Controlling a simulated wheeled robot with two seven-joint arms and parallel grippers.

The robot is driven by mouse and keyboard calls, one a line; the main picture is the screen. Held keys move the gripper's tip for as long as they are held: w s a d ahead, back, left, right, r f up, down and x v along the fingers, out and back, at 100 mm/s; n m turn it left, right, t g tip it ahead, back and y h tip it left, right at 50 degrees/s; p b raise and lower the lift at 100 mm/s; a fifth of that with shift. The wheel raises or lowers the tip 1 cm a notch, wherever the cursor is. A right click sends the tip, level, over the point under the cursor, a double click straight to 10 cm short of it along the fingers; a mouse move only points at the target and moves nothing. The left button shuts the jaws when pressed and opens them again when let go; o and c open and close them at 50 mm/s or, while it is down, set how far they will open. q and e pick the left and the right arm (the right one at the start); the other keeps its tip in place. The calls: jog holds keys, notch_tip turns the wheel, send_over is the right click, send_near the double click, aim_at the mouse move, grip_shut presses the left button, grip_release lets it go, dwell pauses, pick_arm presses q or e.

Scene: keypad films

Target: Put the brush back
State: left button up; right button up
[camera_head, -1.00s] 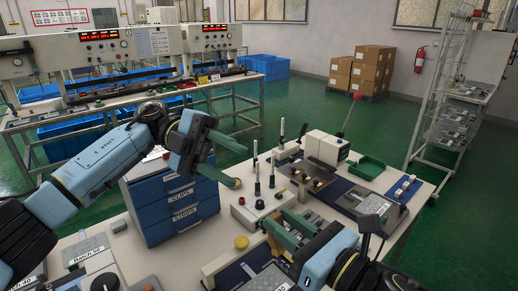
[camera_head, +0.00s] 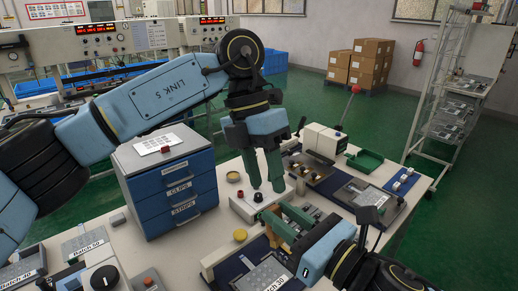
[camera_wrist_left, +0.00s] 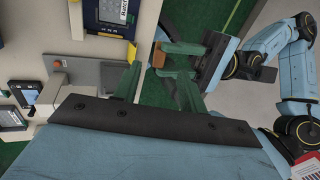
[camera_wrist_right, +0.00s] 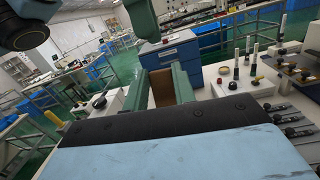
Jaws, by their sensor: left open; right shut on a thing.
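My right gripper (camera_head: 288,228) is low over the front of the bench. It is shut on a small brown block-like thing (camera_wrist_right: 162,88), which also shows in the left wrist view (camera_wrist_left: 158,57); I cannot tell whether it is the brush. My left gripper (camera_head: 264,184) points down, open, with its fingertips by the white box with knobs (camera_head: 240,207). No thing is visible between its fingers. Upright black tools with white tops (camera_wrist_right: 247,48) stand behind the box; the left gripper hides most of them in the head view.
A blue drawer unit (camera_head: 166,190) stands left of the left gripper.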

aim_at(273, 208)
pick_arm(q)
jog(key=x, duration=0.6)
jog(key=shift+s+d+f, duration=0.1)
jog(key=shift+s+f, duration=0.05)
jog(key=shift+f, duration=0.1)
jog(key=c, duration=0.9)
grip_shut()
pick_arm(e)
jog(key=o, duration=1)
